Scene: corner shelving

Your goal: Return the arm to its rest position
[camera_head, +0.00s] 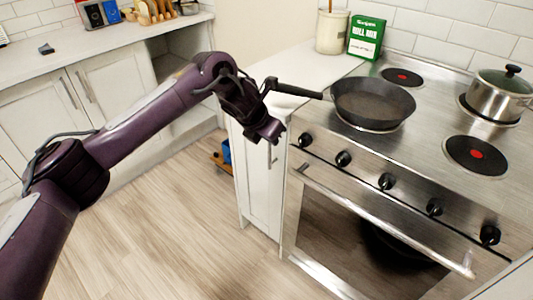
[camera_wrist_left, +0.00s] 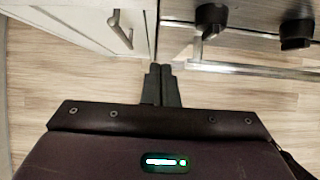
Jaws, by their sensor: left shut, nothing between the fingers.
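My left arm (camera_head: 150,120) comes in from the left and reaches across in front of the cabinets. Its left gripper (camera_head: 272,134) hangs beside the narrow white cabinet, to the left of the stove front and below the pan's handle. In the wrist view the left gripper's fingertips (camera_wrist_left: 160,68) are together with nothing between them, above the wood floor close to the cabinet and oven fronts. My right gripper does not show in either view.
A dark frying pan (camera_head: 372,103) sits on the stove (camera_head: 420,132), its handle pointing left over the counter. A steel pot (camera_head: 497,96) stands at the back right. A green box (camera_head: 366,37) and a cream canister (camera_head: 332,31) stand behind. Open floor (camera_head: 160,225) lies below the arm.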

